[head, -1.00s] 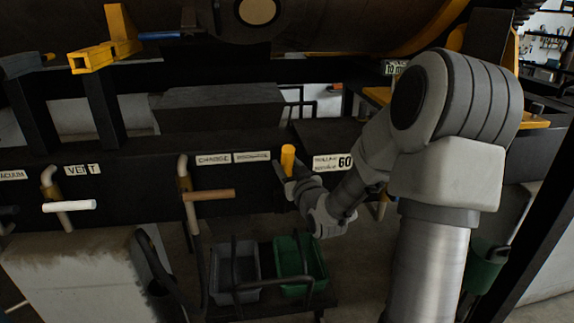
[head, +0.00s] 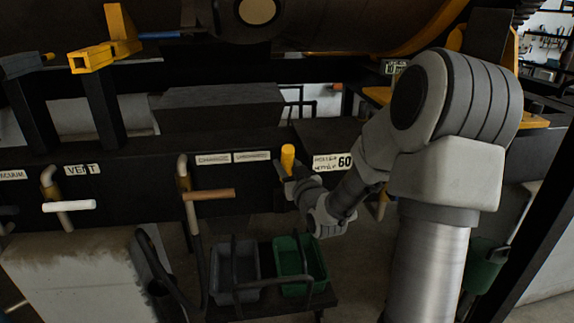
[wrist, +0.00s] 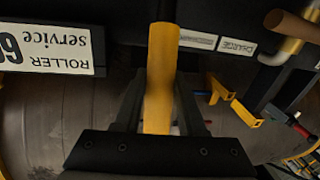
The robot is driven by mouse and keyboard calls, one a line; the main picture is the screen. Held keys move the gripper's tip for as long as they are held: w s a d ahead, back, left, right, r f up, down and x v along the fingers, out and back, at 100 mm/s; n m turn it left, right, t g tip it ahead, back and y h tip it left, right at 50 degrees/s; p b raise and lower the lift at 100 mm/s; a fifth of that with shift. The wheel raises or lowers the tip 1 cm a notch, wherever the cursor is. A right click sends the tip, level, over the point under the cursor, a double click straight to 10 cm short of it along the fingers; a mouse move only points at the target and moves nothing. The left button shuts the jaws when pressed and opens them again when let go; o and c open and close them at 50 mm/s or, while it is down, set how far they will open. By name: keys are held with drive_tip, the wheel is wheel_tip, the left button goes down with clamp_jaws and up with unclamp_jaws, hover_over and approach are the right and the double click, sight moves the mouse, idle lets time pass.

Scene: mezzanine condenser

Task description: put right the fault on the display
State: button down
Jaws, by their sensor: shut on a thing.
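My gripper (wrist: 160,100) is shut on a yellow handle (wrist: 162,65), with one dark finger on each side of it. In the head view the yellow handle (head: 288,157) stands nearly upright in front of the dark beam, left of a "60" roller service label (head: 333,162); my gripper (head: 291,178) is at its lower part. The same label shows in the wrist view (wrist: 45,48), upside down. The handle's lower end is hidden by my gripper. I cannot make out a display or its reading in either view.
A brown lever (head: 210,195) and a white lever (head: 68,206) under a "VENT" label (head: 83,170) stick out to the left. A grey basket (head: 222,262) and a green basket (head: 312,262) stand below my gripper. A yellow bracket (head: 92,58) is at upper left.

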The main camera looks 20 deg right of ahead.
idle(0.5)
drive_tip(key=shift+w+r+p, duration=0.35)
drive_tip(key=shift+r+p, duration=0.05)
drive_tip(key=shift+p, duration=0.1)
drive_tip(key=shift+w+d+r+m+g+y+p, duration=0.1)
drive_tip(key=shift+w+d+r+m+g+p, duration=0.2)
drive_tip(key=shift+w+g+p, duration=0.7)
drive_tip(key=shift+w+d+r+n+g+y+p, duration=0.1)
drive_tip(key=shift+w+d+g+p, duration=0.35)
drive_tip(key=shift+w+p, duration=0.95)
drive_tip(key=shift+w+d+r+m+g+y+p, duration=0.1)
drive_tip(key=shift+w+d+r+m+g+p, duration=0.2)
drive_tip(key=shift+w+g+p, duration=0.65)
drive_tip(key=shift+w+f, duration=0.1)
drive_tip(key=shift+w, duration=0.15)
drive_tip(key=c, duration=0.5)
unclamp_jaws()
drive_tip(key=shift+w+d+f, duration=0.1)
drive_tip(key=shift+w+f, duration=0.05)
drive_tip(key=p+v, duration=0.1)
drive_tip(key=v, duration=1.6)
drive_tip(key=shift+s+p, duration=0.3)
drive_tip(key=shift+s, duration=0.1)
